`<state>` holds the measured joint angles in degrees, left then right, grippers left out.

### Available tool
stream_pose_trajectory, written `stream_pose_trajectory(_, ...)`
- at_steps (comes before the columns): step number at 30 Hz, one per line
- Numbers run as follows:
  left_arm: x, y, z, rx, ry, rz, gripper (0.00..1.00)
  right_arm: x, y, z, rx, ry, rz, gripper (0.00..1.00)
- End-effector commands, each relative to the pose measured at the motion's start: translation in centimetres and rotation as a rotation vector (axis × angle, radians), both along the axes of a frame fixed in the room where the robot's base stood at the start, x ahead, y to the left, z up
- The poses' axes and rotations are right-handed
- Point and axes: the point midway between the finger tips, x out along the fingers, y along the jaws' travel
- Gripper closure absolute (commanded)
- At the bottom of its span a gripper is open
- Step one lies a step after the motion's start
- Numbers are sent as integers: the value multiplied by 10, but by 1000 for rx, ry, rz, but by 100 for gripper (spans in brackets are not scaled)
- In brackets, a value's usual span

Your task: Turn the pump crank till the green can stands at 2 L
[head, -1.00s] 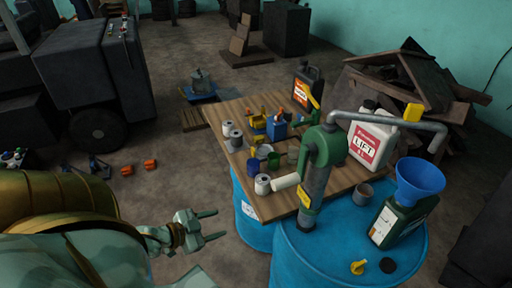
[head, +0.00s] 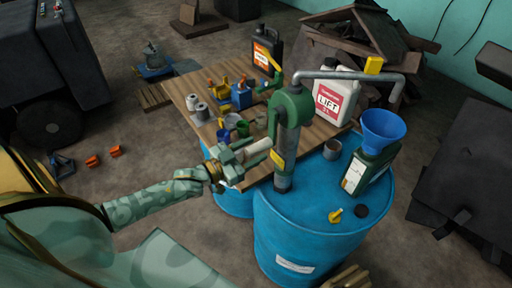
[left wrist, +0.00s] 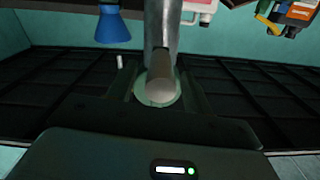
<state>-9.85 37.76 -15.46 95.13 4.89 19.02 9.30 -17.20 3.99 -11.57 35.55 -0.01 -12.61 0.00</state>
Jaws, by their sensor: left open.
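The green pump (head: 289,108) stands on the blue drum (head: 310,225). A pale cylindrical grip (head: 259,145), which looks like the crank's handle, sticks out to its left. My left gripper (head: 246,158) is open, its fingers close around that grip. In the left wrist view the round end of the grip (left wrist: 159,91) lies between the fingers; contact cannot be told. The green can (head: 358,176) stands on the drum with a blue funnel (head: 382,130) in its top, near the pump's spout. Its level cannot be read. My right gripper is not in view.
A wooden board (head: 180,88) left of the pump holds several cans, bottles and tools. The white LIFT canister (head: 334,97) stands behind the pump. A grey cup (head: 332,149), a yellow fitting (head: 335,216) and a dark cap (head: 361,211) are on the drum.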

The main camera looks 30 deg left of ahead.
Motion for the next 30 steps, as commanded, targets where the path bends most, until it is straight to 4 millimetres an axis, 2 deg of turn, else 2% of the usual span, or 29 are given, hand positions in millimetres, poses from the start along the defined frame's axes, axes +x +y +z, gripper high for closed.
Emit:
stream_pose_trajectory(4,13,-6,0,0,0,0,49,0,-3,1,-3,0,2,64)
stream_pose_trajectory(13,15,-7,-1,0,1,0,49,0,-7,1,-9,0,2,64)
stream_pose_trajectory(14,15,-7,-1,0,1,0,52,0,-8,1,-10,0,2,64)
stream_pose_trajectory(19,15,-7,0,0,1,0,100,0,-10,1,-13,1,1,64)
stream_pose_trajectory(30,17,-2,-1,46,-18,0,100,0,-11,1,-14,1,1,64)
